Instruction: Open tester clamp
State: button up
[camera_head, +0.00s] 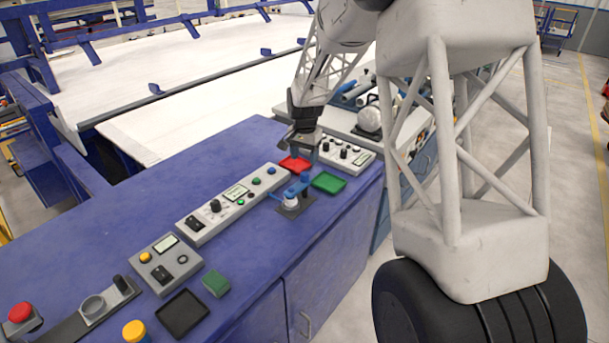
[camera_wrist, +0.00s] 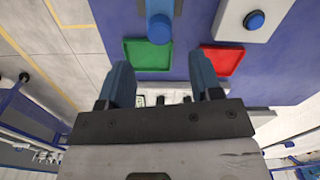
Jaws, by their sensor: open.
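The tester clamp (camera_head: 297,188) is a small blue lever on a dark base plate with a white round part, standing on the blue bench top. In the wrist view a blue round-ended part of the clamp (camera_wrist: 159,28) shows at the top centre, in line with the gap between my fingers. My gripper (camera_head: 303,143) is above the bench, just behind and above the clamp. In the wrist view my gripper (camera_wrist: 162,72) has its two blue fingers spread, with nothing between them. The clamp's upper end is cut off in that view.
A red tray (camera_head: 295,164) and a green tray (camera_head: 329,182) flank the clamp; both also show in the wrist view. A long control panel (camera_head: 236,203) lies left of it, and a smaller panel (camera_head: 346,154) behind. Left of the long panel is bare bench (camera_head: 120,190).

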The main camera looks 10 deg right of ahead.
aim_at(305, 173)
jog(key=shift+f, duration=0.1)
jog(key=shift+f, duration=3.8)
jog(key=shift+c, duration=0.4)
grip_shut()
